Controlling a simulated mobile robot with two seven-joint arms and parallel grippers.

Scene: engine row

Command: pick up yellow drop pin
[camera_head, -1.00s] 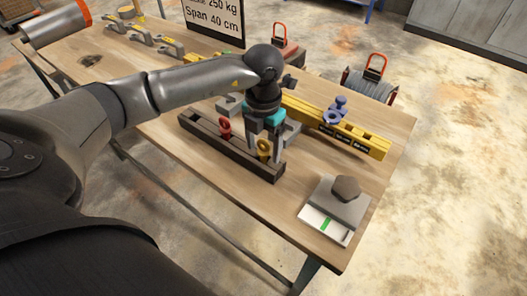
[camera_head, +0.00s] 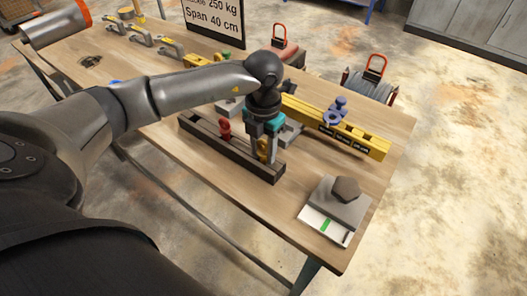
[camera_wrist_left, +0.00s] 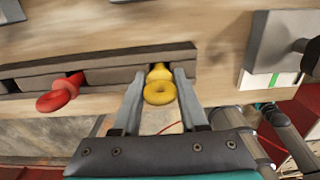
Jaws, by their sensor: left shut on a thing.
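The yellow drop pin (camera_wrist_left: 159,91) has a ring head and stands in the dark slotted rack near its end. My left gripper (camera_wrist_left: 159,88) is shut on it, with one finger on each side of the pin. In the head view the left gripper (camera_head: 262,150) is over the rack, and its fingers partly hide the yellow pin (camera_head: 263,152). A red pin (camera_head: 224,129) stands in the same rack (camera_head: 200,133) to the left, and the red pin also shows in the wrist view (camera_wrist_left: 59,93). My right gripper is not in view.
A yellow beam (camera_head: 345,140) with a blue pin (camera_head: 337,108) lies behind the gripper. A scale with a dark weight (camera_head: 346,188) sits at the table's right corner. Several clamps lie at the far left. The table front is clear.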

